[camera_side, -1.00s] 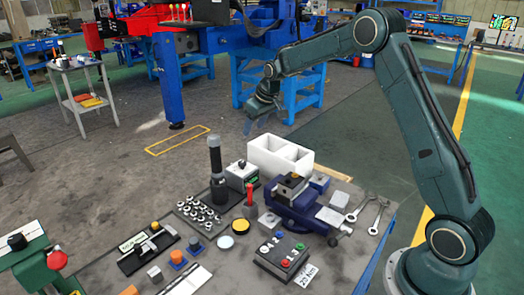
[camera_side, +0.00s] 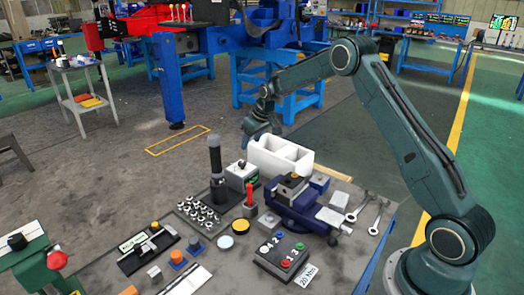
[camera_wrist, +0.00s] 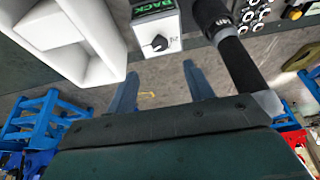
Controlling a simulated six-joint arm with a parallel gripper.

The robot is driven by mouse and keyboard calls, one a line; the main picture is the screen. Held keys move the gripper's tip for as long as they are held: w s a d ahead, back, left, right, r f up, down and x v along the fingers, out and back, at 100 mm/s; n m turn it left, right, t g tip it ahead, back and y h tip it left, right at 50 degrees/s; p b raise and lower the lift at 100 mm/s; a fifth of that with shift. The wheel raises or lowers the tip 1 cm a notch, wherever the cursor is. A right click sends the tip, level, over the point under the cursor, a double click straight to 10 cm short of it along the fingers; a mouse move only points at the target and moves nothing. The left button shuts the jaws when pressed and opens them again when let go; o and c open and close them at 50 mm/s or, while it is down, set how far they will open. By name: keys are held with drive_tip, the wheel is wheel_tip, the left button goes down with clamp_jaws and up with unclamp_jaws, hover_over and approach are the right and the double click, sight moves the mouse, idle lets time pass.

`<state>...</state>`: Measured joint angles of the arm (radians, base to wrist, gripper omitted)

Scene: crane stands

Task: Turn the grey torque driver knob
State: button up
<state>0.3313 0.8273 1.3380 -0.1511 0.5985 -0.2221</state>
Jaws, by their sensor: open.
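The torque driver stands upright on the bench as a tall dark column (camera_side: 215,160) with a greyish cap (camera_side: 214,142). In the wrist view it is a black shaft (camera_wrist: 240,65) with a pale grey end (camera_wrist: 267,103), right of my fingers. Beside it is a small white box (camera_side: 240,174) with a green display. In the wrist view this box (camera_wrist: 147,22) has a dark pointer knob (camera_wrist: 160,43) and the word BACK. My gripper (camera_side: 256,130) is above and behind the white bin. Its two blue fingers (camera_wrist: 162,85) are apart and empty.
A white two-compartment bin (camera_side: 265,160) stands right of the box; its edge (camera_wrist: 117,35) is close in the wrist view. A blue vise (camera_side: 300,212), a red-handled tool (camera_side: 250,195) and a rack of sockets (camera_side: 200,213) crowd the bench. Wrenches (camera_side: 375,215) lie at right.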

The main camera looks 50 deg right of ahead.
sight(243, 163)
drive_tip(key=x, duration=1)
drive_tip(key=shift+w+f, duration=0.25)
drive_tip(key=shift+f, duration=0.1)
drive_tip(key=c, duration=1)
